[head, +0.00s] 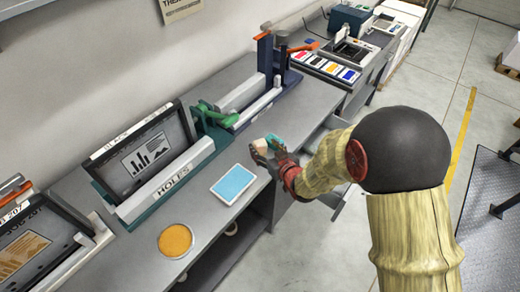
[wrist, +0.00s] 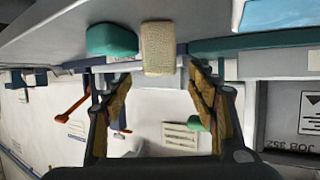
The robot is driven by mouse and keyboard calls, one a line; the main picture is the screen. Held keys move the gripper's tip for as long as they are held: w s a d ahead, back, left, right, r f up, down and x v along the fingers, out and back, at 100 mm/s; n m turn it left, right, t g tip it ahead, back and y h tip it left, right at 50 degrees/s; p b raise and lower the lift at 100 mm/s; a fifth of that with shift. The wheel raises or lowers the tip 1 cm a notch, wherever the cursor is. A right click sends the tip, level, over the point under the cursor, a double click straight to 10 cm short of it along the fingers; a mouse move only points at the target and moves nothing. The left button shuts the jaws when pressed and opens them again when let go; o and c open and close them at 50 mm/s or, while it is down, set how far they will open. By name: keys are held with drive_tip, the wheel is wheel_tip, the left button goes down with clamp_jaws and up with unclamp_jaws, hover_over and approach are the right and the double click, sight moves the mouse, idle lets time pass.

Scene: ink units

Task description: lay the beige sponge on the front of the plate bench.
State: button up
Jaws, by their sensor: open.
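The beige sponge (head: 258,145) lies at the front edge of the grey plate bench (head: 207,222), beside a teal sponge (head: 273,140). In the wrist view the beige sponge (wrist: 157,48) is ahead of the fingertips, roughly centred between them, with the teal sponge (wrist: 112,40) touching or very close on its left. My gripper (head: 271,157) is at the bench's front edge, close to the beige sponge and partly covering it in the head view. In the wrist view my gripper (wrist: 158,80) is open, its fingers apart with nothing held between them.
A blue-topped pad (head: 233,184) and a round orange-topped dish (head: 175,241) lie on the bench. Framed plates stand in racks behind, one labelled "HOLES" (head: 172,182). A green clamp (head: 212,118) and an upright blue tool (head: 265,55) stand farther back. An open drawer (head: 335,195) juts out below.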

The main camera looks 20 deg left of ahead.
drive_tip(key=shift+x, duration=1)
drive_tip(key=c, duration=0.4)
drive_tip(key=c, duration=0.7)
drive_tip(key=shift+c, duration=0.2)
